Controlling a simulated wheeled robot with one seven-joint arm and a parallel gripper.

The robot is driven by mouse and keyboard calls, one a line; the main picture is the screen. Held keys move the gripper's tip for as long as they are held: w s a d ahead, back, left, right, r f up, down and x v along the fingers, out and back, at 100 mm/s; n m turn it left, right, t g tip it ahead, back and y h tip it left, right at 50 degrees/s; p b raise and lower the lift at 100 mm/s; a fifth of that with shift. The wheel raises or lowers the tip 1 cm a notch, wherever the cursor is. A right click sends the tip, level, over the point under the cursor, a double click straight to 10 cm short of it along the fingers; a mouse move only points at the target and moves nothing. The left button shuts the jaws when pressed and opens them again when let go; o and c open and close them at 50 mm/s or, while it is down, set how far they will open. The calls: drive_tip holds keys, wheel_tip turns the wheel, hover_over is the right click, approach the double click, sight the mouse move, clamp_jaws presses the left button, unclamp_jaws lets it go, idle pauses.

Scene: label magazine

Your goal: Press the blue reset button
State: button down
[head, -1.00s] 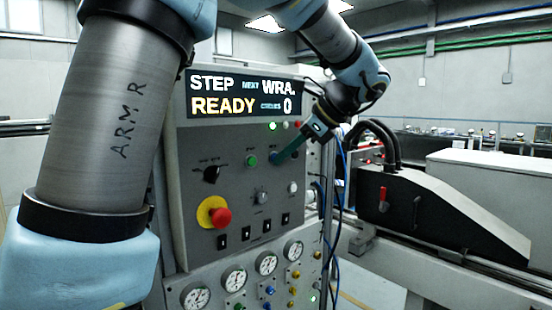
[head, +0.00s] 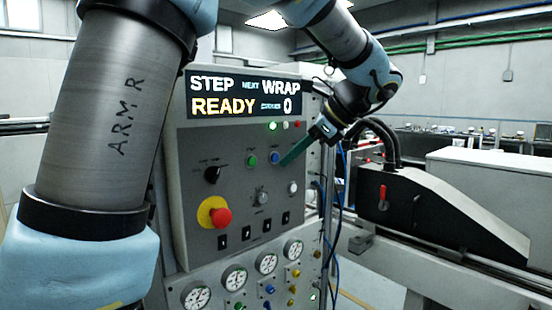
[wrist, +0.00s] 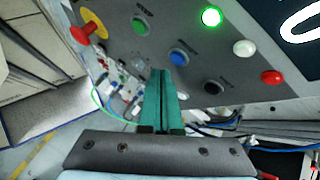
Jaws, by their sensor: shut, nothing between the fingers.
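The blue button (head: 275,158) sits on the grey control panel, just right of a green button, and is uncovered in the head view. In the wrist view the blue button (wrist: 178,57) lies just beyond and slightly right of my fingertips. My gripper (head: 283,163) has green fingers, shut and empty, with tips close to the button on its right side; they look apart from it. The shut fingers also show in the wrist view (wrist: 163,73). The display (head: 245,94) reads STEP, NEXT WRAP, READY and 0.
The green button (head: 252,161), a black knob (head: 212,174) and a red emergency stop on a yellow base (head: 220,217) are on the same panel. A lit green lamp (head: 272,126) is above. Gauges line the lower panel. Cables hang at the panel's right edge.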

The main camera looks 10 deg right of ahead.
drive_tip(key=s, duration=0.1)
drive_tip(key=s+d, duration=0.1)
drive_tip(key=s+d+p, duration=0.1)
drive_tip(key=s, duration=0.1)
idle(0.8)
